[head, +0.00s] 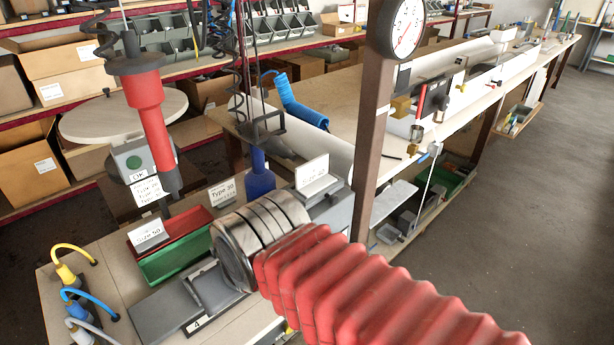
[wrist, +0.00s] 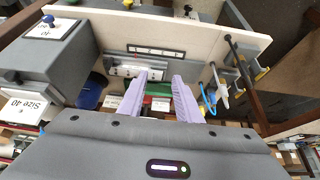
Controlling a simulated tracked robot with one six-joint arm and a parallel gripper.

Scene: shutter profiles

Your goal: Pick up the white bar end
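I cannot single out a white bar end with certainty in either view. A long white bar (head: 510,68) lies along the workbench at the upper right of the head view, far from my arm. My gripper (wrist: 160,77) shows in the wrist view with its two lilac fingers apart and nothing visible held between them. Beyond the fingers are a green bin (wrist: 158,88) and a grey fixture (wrist: 140,70) on the small station. In the head view my red-sleeved arm hides the gripper.
The small beige station (head: 75,290) carries the green bin (head: 175,258), a red bin (head: 185,225), a blue bin (head: 259,180) and yellow, blue and white cable plugs. A brown post with a dial gauge (head: 401,28) stands before the workbench. The grey floor (head: 500,220) at right is clear.

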